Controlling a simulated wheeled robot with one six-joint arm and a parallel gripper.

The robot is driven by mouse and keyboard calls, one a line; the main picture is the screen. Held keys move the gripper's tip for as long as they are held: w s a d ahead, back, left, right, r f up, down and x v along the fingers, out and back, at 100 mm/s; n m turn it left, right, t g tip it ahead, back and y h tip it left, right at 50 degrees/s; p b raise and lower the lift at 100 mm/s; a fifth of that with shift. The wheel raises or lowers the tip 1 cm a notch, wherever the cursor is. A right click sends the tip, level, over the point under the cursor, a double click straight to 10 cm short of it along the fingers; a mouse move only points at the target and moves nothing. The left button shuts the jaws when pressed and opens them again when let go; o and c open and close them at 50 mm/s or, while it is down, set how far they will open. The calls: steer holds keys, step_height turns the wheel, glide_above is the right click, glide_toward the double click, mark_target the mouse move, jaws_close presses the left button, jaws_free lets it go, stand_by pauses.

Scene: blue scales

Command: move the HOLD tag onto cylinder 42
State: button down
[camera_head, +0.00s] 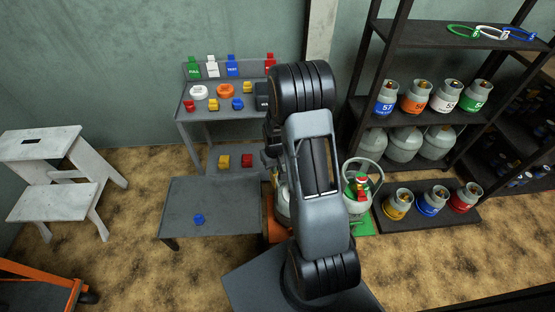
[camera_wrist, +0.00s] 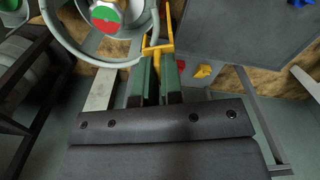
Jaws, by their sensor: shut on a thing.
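In the wrist view my gripper (camera_wrist: 157,72) is shut on a yellow tag (camera_wrist: 158,28) with a forked or hooked outline. Its lettering cannot be read there, so I cannot confirm that it says HOLD. Beside the tag, to the left, is a grey cylinder's collar (camera_wrist: 65,38) around a red and green valve top (camera_wrist: 106,16). I cannot tell whether they touch. In the head view a grey collared cylinder (camera_head: 354,207) with a red and green top stands right of my arm. Another cylinder (camera_head: 282,207) is mostly hidden behind my arm. I cannot read 42 on either.
A grey rack (camera_head: 222,129) holds green, white, blue and red tags at the back. Dark shelving (camera_head: 392,150) with several cylinders stands right. A white step stool (camera_head: 55,176) is left.

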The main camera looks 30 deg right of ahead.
steer(key=shift+s+d, duration=0.15)
steer(key=shift+d, duration=0.25)
steer(key=b, duration=0.3)
glide_above(278, 185)
steer(key=shift+f, duration=2.3)
steer(key=shift+f, duration=0.2)
steer(key=shift+f+b, duration=1.45)
steer(key=shift+f, duration=0.35)
steer(key=c, duration=1.2)
jaws_free()
